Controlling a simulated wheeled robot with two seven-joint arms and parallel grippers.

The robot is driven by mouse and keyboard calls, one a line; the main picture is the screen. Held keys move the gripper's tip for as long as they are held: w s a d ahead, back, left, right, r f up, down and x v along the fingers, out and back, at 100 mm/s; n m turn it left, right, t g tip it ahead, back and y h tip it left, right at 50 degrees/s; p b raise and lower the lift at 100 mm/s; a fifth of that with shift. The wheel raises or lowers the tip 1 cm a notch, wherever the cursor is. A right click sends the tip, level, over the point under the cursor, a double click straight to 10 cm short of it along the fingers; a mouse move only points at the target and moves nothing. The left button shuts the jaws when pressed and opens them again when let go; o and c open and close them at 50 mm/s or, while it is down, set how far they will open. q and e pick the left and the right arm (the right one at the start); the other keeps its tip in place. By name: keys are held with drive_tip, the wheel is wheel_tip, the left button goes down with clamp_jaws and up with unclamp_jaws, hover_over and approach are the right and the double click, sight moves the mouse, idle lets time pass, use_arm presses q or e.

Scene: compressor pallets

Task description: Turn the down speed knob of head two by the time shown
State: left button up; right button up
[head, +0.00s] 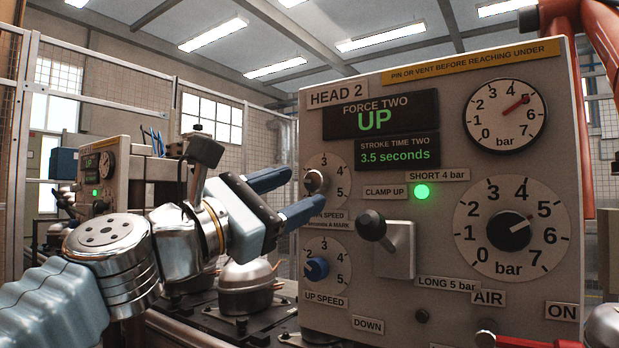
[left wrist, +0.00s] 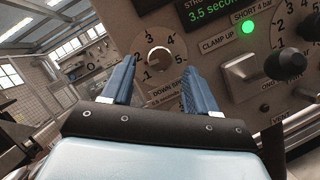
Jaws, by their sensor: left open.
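The head two panel (head: 340,250) reads "UP" on the force display (head: 380,115) and "3.5 seconds" on the stroke time display (head: 397,152). The down speed knob (head: 316,181) sits on a numbered dial at the panel's left; its label is partly covered by my finger. In the left wrist view the knob (left wrist: 158,62) lies ahead, between and beyond the fingertips. My left gripper (head: 297,194) is open and empty in front of the dial, not seen touching the knob. It also shows in the left wrist view (left wrist: 156,80). My right gripper is not in view.
A black-balled lever (head: 371,226) and a lit green lamp (head: 422,192) are to the right, with a pressure knob (head: 509,231) and gauge (head: 505,115) beyond. Compressors (head: 248,287) stand behind my arm.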

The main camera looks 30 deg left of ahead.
sight(310, 185)
use_arm(q)
drive_tip(key=shift+x, duration=1.75)
drive_tip(key=c, duration=1)
drive_tip(key=shift+c, duration=0.2)
